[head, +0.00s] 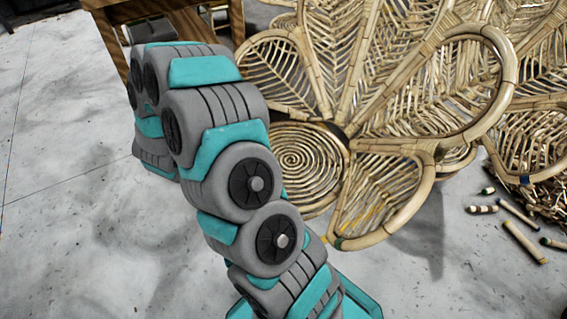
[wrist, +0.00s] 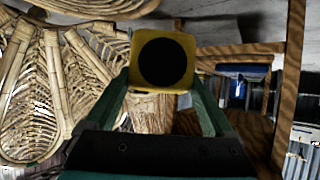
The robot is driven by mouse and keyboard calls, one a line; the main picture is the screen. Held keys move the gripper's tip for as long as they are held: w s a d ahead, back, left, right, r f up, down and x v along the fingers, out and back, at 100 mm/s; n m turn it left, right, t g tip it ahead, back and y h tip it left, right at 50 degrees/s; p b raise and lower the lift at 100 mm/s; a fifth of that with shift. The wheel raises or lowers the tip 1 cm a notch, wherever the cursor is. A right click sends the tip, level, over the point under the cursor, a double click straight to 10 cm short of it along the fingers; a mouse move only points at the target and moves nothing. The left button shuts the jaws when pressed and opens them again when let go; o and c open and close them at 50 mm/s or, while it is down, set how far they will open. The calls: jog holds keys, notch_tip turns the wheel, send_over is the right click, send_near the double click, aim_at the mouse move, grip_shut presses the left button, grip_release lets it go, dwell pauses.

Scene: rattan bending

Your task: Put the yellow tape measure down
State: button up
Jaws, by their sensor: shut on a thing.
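In the wrist view the yellow tape measure (wrist: 187,84) shows as a yellow block with a large black disc on its face. My gripper (wrist: 165,88) is shut on it, with one green finger on each side. Beyond it are rattan work and wooden furniture, and no surface touches the tape measure in this view. In the head view my grey and teal arm hides my gripper and the tape measure.
Large rattan petal-shaped pieces (head: 400,190) fill the middle and right of the head view. A wooden table (head: 112,45) stands at the top left. Short cane offcuts (head: 525,242) lie at the right. The grey concrete floor (head: 70,190) is clear at left.

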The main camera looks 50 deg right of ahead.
jog(key=s+d+f+m+g+h+b, duration=0.15)
jog(key=s+d+f+m+g, duration=0.45)
jog(key=s+d+f, duration=0.75)
send_over(278, 149)
jog(key=shift+s+a+r+p, duration=0.1)
jog(key=shift+s+r+p, duration=0.05)
jog(key=shift+r+p, duration=0.25)
jog(key=shift+f, duration=1.75)
jog(key=o, duration=1.4)
jog(key=shift+f, duration=0.15)
